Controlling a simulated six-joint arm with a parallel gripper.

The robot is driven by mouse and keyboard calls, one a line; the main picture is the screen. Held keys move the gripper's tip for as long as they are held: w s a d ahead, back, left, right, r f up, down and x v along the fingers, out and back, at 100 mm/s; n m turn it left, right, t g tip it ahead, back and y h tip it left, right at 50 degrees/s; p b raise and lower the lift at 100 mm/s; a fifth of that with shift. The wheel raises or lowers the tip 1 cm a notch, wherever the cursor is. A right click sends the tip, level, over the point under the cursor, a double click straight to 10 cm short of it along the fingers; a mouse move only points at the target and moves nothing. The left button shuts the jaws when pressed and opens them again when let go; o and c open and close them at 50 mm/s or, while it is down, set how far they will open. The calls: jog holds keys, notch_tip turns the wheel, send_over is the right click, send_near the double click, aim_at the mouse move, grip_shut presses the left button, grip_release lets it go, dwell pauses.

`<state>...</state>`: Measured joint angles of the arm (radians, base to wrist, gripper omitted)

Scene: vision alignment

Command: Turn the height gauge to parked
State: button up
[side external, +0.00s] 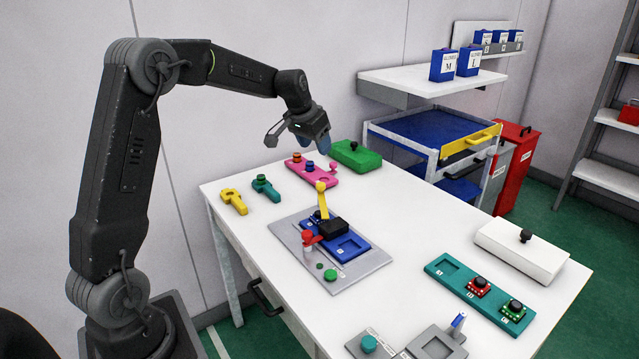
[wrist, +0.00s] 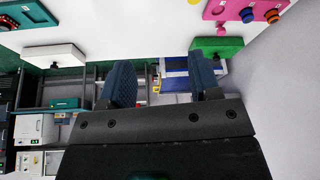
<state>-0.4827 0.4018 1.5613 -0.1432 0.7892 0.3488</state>
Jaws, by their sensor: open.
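A grey plate (side external: 352,277) lies mid-table and carries a blue fixture (side external: 362,243) with a square recess. On it stand a yellow upright arm with a round top (side external: 322,200), a black block (side external: 333,229) and a red-topped post with a red lever (side external: 308,238). I cannot tell for sure which of these is the height gauge, nor read any parked mark. My gripper (side external: 298,138) is open and empty, above the far left part of the table and well apart from the plate. In the wrist view its two fingers (wrist: 162,82) are spread with nothing between them.
A pink plate with knobs (side external: 312,172), a green block (side external: 356,156) and yellow and teal handled pieces (side external: 264,188) lie near my gripper. A white block (side external: 520,247) and a teal board (side external: 480,288) lie at right. A cart (side external: 432,150) stands beyond the table.

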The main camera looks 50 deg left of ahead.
send_near(320, 184)
jog(key=shift+n, duration=0.3)
jog(key=x, duration=0.9)
jog(key=shift+d, duration=0.1)
jog(key=shift+c, duration=0.2)
grip_shut()
